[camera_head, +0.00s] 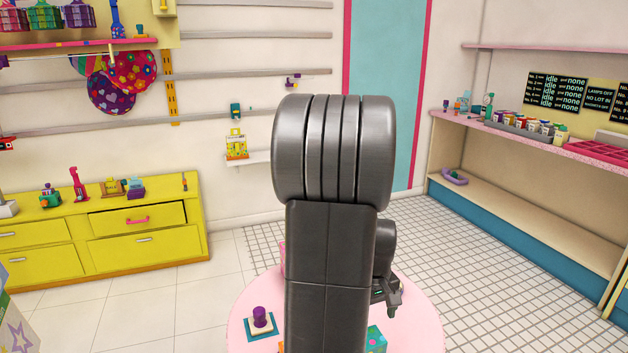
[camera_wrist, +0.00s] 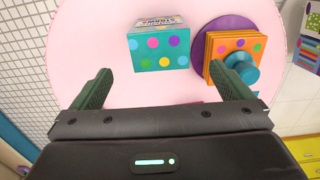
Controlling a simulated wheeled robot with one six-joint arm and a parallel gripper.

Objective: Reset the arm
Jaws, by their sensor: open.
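My gripper (camera_wrist: 162,88) is open in the wrist view, its two dark green fingers spread wide with nothing held between them. It is above the round pink table (camera_wrist: 95,50). In the head view my large dark arm covers the middle of the picture, and the gripper (camera_head: 390,300) shows only in part at the arm's right side, over the pink table (camera_head: 420,325).
A teal dotted box (camera_wrist: 160,50) and an orange dotted block with a blue knob (camera_wrist: 243,68) are on the table, the block near my right finger. A yellow cabinet (camera_head: 60,260) is beyond; tiled floor is clear.

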